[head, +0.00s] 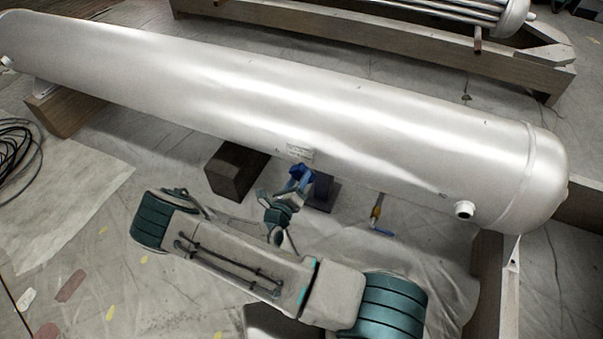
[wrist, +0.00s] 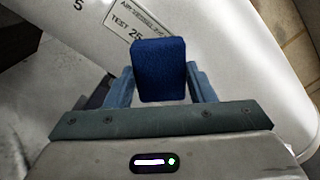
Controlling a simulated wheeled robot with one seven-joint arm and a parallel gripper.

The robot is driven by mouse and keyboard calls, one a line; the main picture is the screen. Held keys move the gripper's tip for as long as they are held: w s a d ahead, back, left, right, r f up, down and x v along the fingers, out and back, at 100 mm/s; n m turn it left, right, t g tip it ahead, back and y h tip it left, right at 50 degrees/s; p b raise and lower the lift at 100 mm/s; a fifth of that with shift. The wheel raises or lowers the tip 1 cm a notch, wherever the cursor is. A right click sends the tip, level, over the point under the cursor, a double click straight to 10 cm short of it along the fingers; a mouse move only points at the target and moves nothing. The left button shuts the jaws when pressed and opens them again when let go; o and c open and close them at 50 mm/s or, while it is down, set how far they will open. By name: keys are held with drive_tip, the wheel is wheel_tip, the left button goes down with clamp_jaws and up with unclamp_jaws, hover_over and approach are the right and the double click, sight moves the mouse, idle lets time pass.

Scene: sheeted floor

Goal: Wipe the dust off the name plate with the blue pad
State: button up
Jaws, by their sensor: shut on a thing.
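The name plate (head: 299,151) is a small light rectangle on the near side of the long silver tank (head: 400,110). In the wrist view the name plate (wrist: 133,28) shows printed lettering, including "TEST 25", and the pad covers part of it. My gripper (wrist: 160,88) is shut on the blue pad (wrist: 160,62), which sits between the two fingers. In the head view the blue pad (head: 301,173) is just below the plate, close to the tank side. I cannot tell whether the pad touches the tank. Dust on the plate is too small to make out.
A dark block (head: 236,171) stands on the floor left of my gripper, under the tank. Wooden supports (head: 62,110) hold the tank ends. A pipe stub (head: 464,209) sticks out at the right. A blue-and-yellow tool (head: 378,222) lies on the sheeted floor.

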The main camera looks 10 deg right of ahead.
drive_tip(key=shift+s+a, duration=0.1)
drive_tip(key=shift+s, duration=0.05)
drive_tip(key=shift+p+v, duration=0.5)
drive_tip(key=shift+v, duration=0.9)
